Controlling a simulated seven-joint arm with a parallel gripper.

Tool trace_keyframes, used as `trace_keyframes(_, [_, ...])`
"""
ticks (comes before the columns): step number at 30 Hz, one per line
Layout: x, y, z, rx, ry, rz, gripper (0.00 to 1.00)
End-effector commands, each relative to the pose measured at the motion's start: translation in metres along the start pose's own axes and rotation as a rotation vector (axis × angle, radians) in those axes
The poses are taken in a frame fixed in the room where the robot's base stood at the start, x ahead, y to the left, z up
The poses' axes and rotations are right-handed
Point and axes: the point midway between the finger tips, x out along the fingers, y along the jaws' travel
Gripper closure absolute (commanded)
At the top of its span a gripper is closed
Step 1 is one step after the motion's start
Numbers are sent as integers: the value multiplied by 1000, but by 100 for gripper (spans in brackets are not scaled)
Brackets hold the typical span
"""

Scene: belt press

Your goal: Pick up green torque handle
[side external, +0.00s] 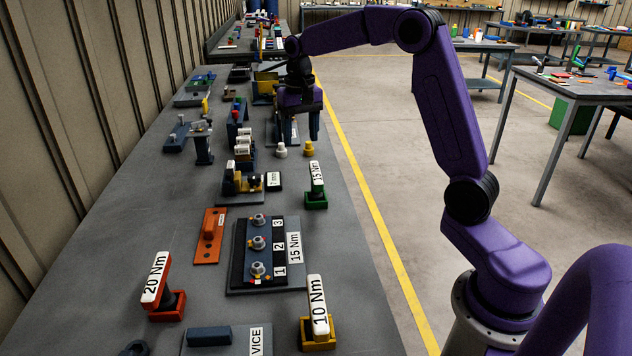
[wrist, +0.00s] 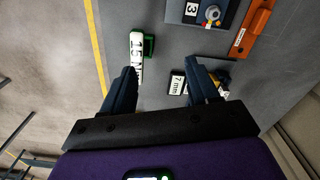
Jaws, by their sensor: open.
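The green torque handle stands upright with a white "15 Nm" label (side external: 316,176) in a green square holder (side external: 316,203) near the right side of the bench. In the wrist view the handle's label (wrist: 137,58) lies just beyond and left of the middle between my fingers, with the green holder (wrist: 149,46) beside it. My gripper (side external: 301,136) is open and empty. It hangs above the bench, farther back than the handle and apart from it. Its two dark fingers (wrist: 160,68) show spread in the wrist view.
A red "20 Nm" handle (side external: 156,280) and a yellow "10 Nm" handle (side external: 318,306) stand nearer the front. A fixture plate with numbered bolts (side external: 258,268) lies between. A "7 mm" block (side external: 273,181) sits left of the green handle. White and yellow sockets (side external: 308,149) stand behind it.

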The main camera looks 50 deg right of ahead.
Motion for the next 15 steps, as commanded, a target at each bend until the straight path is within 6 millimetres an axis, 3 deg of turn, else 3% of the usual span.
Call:
trace_keyframes(3, [3, 29, -34, 144, -2, 2, 40])
trace_keyframes(6, [5, 48, -51, 228, -4, 2, 40])
trace_keyframes(11, [7, 63, -63, 292, -4, 3, 40])
trace_keyframes(15, [21, 65, -64, 299, -8, 4, 40])
